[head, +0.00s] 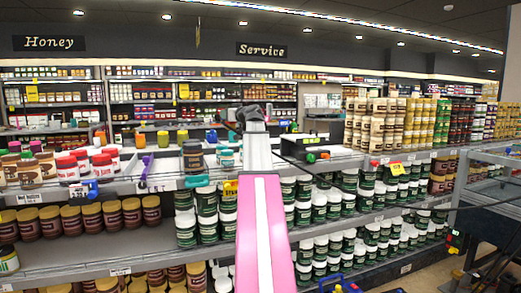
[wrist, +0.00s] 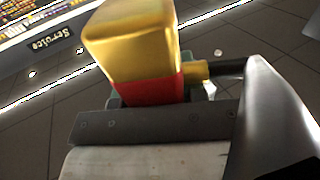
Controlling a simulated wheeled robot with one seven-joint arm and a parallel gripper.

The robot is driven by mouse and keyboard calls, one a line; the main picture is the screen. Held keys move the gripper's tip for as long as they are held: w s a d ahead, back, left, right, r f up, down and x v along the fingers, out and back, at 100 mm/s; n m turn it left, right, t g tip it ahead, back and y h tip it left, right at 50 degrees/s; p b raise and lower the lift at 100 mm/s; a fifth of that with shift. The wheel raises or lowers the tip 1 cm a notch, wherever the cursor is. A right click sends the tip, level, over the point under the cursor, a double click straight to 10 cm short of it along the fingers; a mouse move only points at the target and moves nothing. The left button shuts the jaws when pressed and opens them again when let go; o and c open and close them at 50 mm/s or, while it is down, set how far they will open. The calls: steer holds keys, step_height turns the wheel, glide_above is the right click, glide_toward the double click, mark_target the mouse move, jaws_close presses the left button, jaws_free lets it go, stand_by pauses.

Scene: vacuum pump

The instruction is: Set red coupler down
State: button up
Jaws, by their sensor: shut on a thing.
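My gripper (head: 252,114) is at the end of my raised arm in the head view, in front of the shelves. In the wrist view, my gripper (wrist: 150,100) is shut on the red coupler (wrist: 152,91). The coupler shows a large gold block-shaped end above a red band, with a small gold stub at its right side. Its lower part is hidden behind the dark gripper bar. The coupler cannot be made out clearly in the head view. Ceiling and the Service sign are behind it in the wrist view, so it is held up in the air.
A long store shelf (head: 160,186) crosses the head view, filled with jars. Red-lidded jars (head: 72,168) stand on its upper level at left. A black device (head: 308,150) sits right of my gripper. A bare grey strip (head: 60,262) shows on the lower level. Floor shows at lower right.

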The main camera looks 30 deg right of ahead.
steer(key=shift+w+d, duration=0.35)
steer(key=shift+d, duration=0.2)
steer(key=shift+d+f, duration=2.65)
steer(key=shift+d, duration=0.3)
steer(key=shift+d+f, duration=2.65)
steer(key=shift+d, duration=0.25)
steer(key=shift+f, duration=0.15)
steer(key=o, duration=1.2)
steer(key=shift+c, duration=0.2)
